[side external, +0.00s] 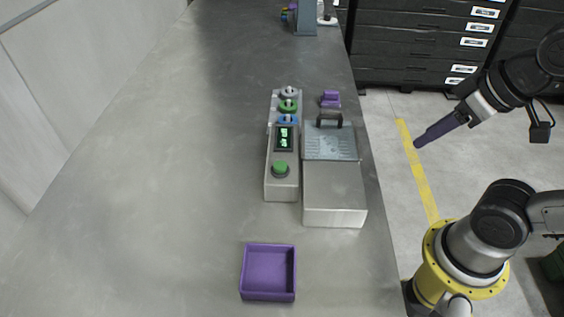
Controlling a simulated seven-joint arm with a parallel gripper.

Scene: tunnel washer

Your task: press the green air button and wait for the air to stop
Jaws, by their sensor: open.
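The green air button (281,168) is a round cap on the near end of a narrow grey control box (281,186) on the metal table. A small dark display (284,137) with green characters sits just behind it; the characters are too small to read. My gripper (419,144) has purple fingers and is in the air right of the table's edge, above the floor. It is open, with nothing seen in it, and well apart from the button. The fingers overlap from this side.
Grey, green (288,106) and blue knobs stand behind the display. Right of the control box is a metal unit (333,205) with a handled lid (330,145) and a purple piece (330,99) behind it. A purple tray (268,297) sits in front. The table's left side is clear.

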